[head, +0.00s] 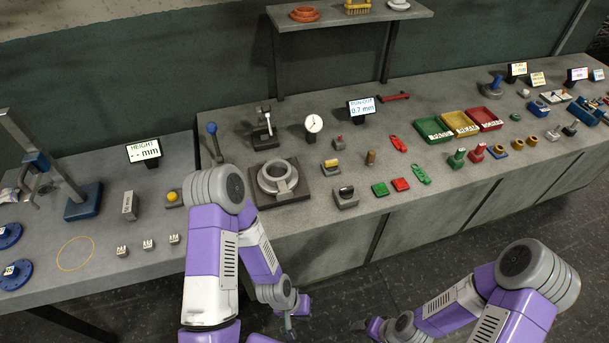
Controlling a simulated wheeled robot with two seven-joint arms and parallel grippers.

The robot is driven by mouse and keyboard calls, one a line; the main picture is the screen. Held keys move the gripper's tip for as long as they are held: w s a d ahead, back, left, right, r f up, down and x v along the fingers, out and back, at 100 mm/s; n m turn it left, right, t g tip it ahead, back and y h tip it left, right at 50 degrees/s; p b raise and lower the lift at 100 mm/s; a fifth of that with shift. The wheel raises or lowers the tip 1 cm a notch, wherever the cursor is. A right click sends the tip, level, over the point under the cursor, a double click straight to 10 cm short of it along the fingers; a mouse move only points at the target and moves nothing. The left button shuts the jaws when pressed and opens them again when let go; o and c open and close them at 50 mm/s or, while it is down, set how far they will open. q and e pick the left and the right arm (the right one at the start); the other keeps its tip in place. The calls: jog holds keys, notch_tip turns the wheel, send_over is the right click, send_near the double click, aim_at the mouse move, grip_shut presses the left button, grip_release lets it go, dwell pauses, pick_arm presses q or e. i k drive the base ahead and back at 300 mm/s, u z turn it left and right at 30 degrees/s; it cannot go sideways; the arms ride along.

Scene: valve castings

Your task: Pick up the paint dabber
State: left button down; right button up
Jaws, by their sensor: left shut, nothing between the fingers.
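I cannot tell for sure which item is the paint dabber. A small upright brown cylinder (370,157) on the bench, right of the ring casting, could be it. A green-handled piece (457,158) and a red-handled piece (476,153) stand farther right, in front of the trays. My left gripper (289,324) is shut and empty, low in front of the bench and below its top. My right gripper (366,326) is also low in front of the bench, small and partly hidden by its arm; its fingers are unclear. Neither gripper touches anything on the bench.
A ring casting (280,179) sits on a dark plate. Green and red pads (380,189), a block with a slot (345,197) and red and green tags (421,174) lie near the front edge. Coloured trays (433,131) stand behind. A shelf (345,17) hangs above.

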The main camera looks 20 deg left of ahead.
aim_at(371, 154)
jog(key=k, duration=0.55)
jog(key=z, duration=0.95)
jog(key=i, duration=1.65)
jog(key=u, duration=0.7)
